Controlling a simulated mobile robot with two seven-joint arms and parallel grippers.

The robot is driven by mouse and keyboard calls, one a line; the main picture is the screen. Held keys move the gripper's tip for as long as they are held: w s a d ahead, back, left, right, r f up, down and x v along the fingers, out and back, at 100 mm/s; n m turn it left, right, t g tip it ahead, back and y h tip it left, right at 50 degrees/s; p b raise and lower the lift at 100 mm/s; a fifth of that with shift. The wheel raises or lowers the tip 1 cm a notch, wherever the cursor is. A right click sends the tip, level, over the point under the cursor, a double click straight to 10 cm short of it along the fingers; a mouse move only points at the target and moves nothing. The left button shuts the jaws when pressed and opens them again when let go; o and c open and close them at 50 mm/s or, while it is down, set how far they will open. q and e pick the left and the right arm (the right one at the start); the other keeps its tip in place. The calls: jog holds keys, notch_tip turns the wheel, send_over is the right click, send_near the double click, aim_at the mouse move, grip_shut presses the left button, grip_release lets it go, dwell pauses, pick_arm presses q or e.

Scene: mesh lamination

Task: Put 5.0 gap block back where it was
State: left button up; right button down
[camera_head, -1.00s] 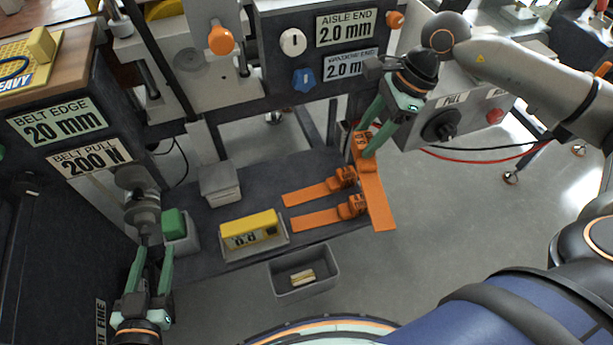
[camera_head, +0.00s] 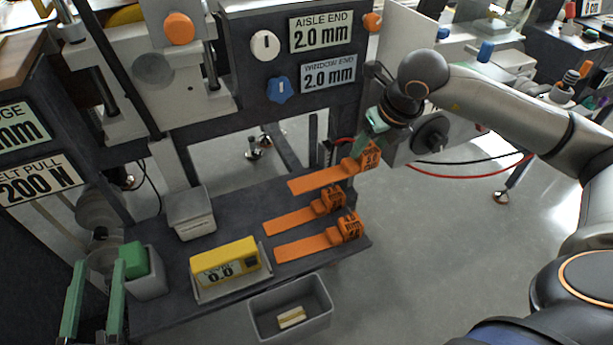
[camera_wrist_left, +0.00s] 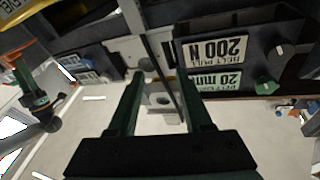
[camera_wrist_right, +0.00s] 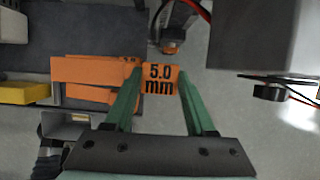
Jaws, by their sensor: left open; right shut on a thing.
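The orange 5.0 gap block (camera_head: 325,179) lies along the back of the dark shelf, its handle end at the right. My right gripper (camera_head: 366,147) is shut on that handle end. In the right wrist view the block's "5.0 mm" face (camera_wrist_right: 160,78) sits between the green fingers (camera_wrist_right: 158,98). I cannot tell whether the block touches the shelf. Two more orange gap blocks lie in front of it, a middle one (camera_head: 300,216) and a front one (camera_head: 312,243). My left gripper (camera_head: 98,268) is open and empty at the lower left.
On the dark shelf (camera_head: 240,197) stand a yellow level (camera_head: 225,262) in a grey tray, a grey box (camera_head: 191,213) and a green block on a grey stand (camera_head: 140,262). A grey bin (camera_head: 262,318) hangs at the front. The machine panel (camera_head: 240,50) rises behind.

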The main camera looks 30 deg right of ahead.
jog(key=w+a+f, duration=0.2)
jog(key=w, duration=0.1)
jog(key=w+a+f+b, duration=0.1)
jog(key=w+f, duration=0.2)
jog(key=w+a+f+b, duration=0.1)
jog(key=w+a+f, duration=0.1)
jog(key=w+f, duration=0.1)
jog(key=shift+w+a+f, duration=0.2)
jog(key=shift+w+a, duration=0.1)
jog(key=shift+a, duration=0.05)
jog(key=f, duration=0.1)
jog(key=f+b, duration=0.1)
jog(key=f, duration=0.1)
jog(key=shift+w+a+f, duration=0.1)
jog(key=shift+w+f, duration=0.1)
jog(key=shift+f, duration=0.1)
pick_arm(q)
jog(key=s+r+m+t+h, duration=0.1)
jog(key=s+r+m+h, duration=0.2)
jog(key=r, duration=0.3)
jog(key=s+d+r+m+t+h, duration=0.1)
jog(key=s+r+m+t+h, duration=0.1)
jog(key=s+r+m+h, duration=0.1)
notch_tip(320, 180, up, 4)
jog(key=s+h, duration=0.1)
jog(key=h, duration=0.1)
jog(key=shift+d+f+m+h, duration=0.15)
jog(key=shift+d+m+h, duration=0.05)
jog(key=shift+m+h, duration=0.2)
